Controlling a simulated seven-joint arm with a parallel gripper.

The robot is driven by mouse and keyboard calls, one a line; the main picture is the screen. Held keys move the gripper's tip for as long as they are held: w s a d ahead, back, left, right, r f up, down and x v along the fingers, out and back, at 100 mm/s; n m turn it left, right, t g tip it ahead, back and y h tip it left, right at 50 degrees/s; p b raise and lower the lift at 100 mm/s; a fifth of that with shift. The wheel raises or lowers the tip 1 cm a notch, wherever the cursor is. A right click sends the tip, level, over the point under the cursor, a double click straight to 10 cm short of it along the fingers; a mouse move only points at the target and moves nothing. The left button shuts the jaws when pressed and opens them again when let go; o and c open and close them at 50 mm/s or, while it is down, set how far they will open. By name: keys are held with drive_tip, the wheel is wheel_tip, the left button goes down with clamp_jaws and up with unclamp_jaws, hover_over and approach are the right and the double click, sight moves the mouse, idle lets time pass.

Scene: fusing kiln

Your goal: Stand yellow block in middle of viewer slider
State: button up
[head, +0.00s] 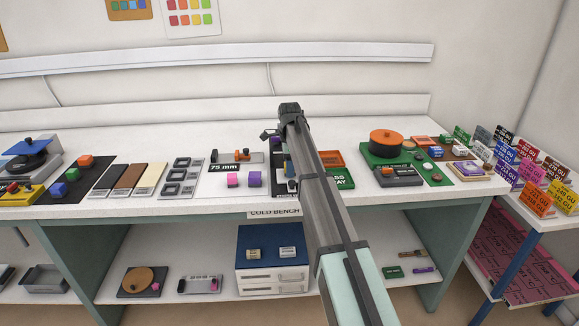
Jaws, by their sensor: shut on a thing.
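I cannot pick out a yellow block with certainty. I cannot tell for sure which thing is the viewer slider. A grey rail device (240,157) with black and orange parts stands behind a "75 mm" label, left of my arm. A dark panel (280,170) is partly hidden by my arm.
A green board with an orange disc (386,142) is to the right. Coloured cards (537,198) stand at far right.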

drive_tip(key=shift+f, duration=0.15)
drive_tip(key=o, duration=1.1)
drive_tip(key=shift+o, duration=0.2)
drive_tip(key=shift+r, duration=3.5)
